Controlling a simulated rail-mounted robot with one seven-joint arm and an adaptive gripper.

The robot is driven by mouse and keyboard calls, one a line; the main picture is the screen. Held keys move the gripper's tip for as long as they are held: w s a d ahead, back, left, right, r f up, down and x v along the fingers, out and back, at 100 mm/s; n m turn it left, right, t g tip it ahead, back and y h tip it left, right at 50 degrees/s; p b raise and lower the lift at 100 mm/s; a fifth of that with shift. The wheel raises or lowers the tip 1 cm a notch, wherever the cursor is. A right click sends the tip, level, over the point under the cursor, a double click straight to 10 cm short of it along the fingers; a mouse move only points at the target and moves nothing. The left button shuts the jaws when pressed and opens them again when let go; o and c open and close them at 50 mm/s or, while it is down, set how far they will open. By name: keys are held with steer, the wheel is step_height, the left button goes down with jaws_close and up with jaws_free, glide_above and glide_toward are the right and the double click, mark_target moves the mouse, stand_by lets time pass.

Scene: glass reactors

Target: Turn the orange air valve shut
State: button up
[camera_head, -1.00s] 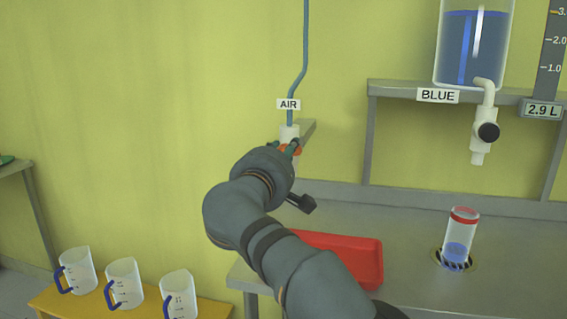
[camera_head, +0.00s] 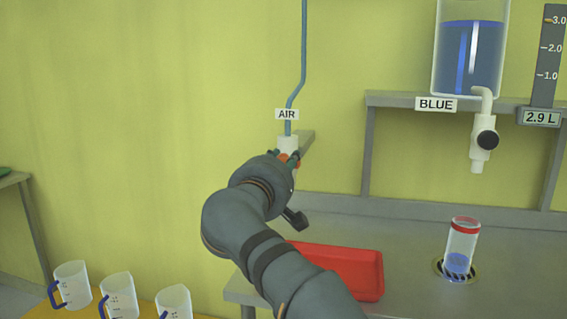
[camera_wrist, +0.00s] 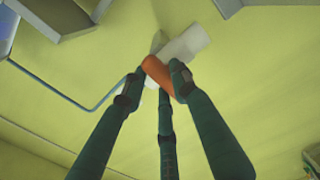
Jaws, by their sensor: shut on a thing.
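The orange air valve (camera_wrist: 158,72) sits on a white fitting (camera_wrist: 186,45) below the AIR label (camera_head: 287,114) and a blue-grey air line on the wall. My gripper (camera_wrist: 160,80) has its green fingers closed around the orange handle, as the wrist view shows. In the head view my gripper (camera_head: 284,158) is at the valve, and only a little orange (camera_head: 294,161) shows between the fingers. The arm hides the lower part of the valve. The handle's exact angle is hard to read.
A red tray (camera_head: 345,270) lies on the bench below my arm. A red-rimmed tube with blue liquid (camera_head: 461,246) stands over a drain. The BLUE reactor (camera_head: 470,50) is on the shelf at right. Several measuring jugs (camera_head: 119,294) stand at lower left.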

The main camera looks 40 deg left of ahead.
steer(key=o, duration=1.1)
steer(key=v, duration=1.2)
steer(key=shift+n, duration=0.3)
steer(key=x, duration=1.2)
steer(key=shift+r, duration=0.1)
